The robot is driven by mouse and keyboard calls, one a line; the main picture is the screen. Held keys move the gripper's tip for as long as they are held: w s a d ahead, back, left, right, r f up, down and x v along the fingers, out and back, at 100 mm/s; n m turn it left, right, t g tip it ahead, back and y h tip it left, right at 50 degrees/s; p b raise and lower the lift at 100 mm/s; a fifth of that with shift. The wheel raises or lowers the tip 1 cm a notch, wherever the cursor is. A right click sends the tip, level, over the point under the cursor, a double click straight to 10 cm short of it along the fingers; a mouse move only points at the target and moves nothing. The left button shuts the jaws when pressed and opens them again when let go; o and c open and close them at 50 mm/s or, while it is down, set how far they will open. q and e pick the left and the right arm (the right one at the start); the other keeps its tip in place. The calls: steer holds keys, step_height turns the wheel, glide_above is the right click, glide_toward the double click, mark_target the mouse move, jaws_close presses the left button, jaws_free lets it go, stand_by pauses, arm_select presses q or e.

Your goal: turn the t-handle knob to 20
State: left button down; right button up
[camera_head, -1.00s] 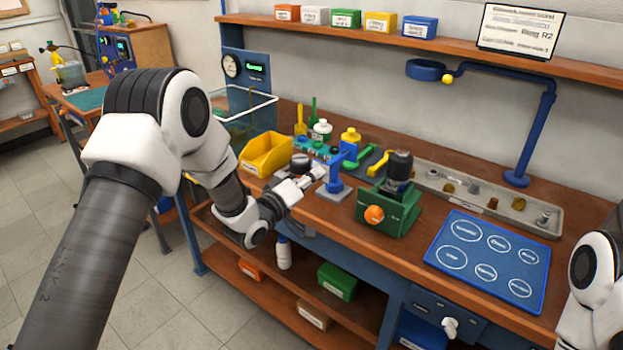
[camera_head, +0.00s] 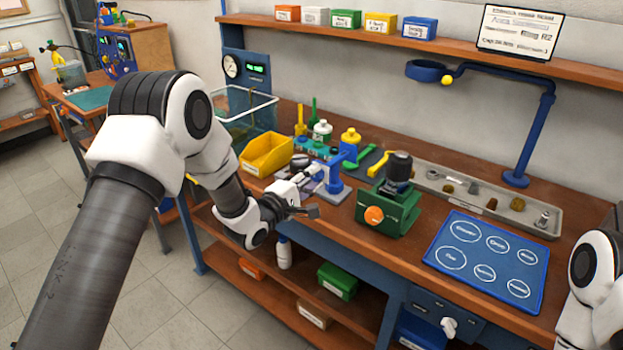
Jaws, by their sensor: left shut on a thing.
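My left gripper (camera_head: 313,182) reaches in from the left, low over the front of the bench, at a small blue upright stand (camera_head: 334,180) on a grey base. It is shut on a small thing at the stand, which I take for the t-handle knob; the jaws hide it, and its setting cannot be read. A pressure gauge (camera_head: 231,66) with a lit green display sits on the blue panel behind; its digits are too small to read. My right gripper is out of view; only part of that arm shows at the lower right.
A green fixture (camera_head: 388,214) with an orange knob stands right of the blue stand. A yellow bin (camera_head: 267,154) and bottles are behind the gripper. A grey parts tray (camera_head: 480,205) and blue mat (camera_head: 490,258) lie to the right. A white handle (camera_head: 449,326) shows below the bench.

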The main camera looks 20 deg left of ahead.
arm_select(q)
steer(key=shift+n, duration=0.3)
steer(key=c, duration=0.9)
jaws_free()
steer(key=v, duration=1.2)
steer(key=shift+f, duration=0.1)
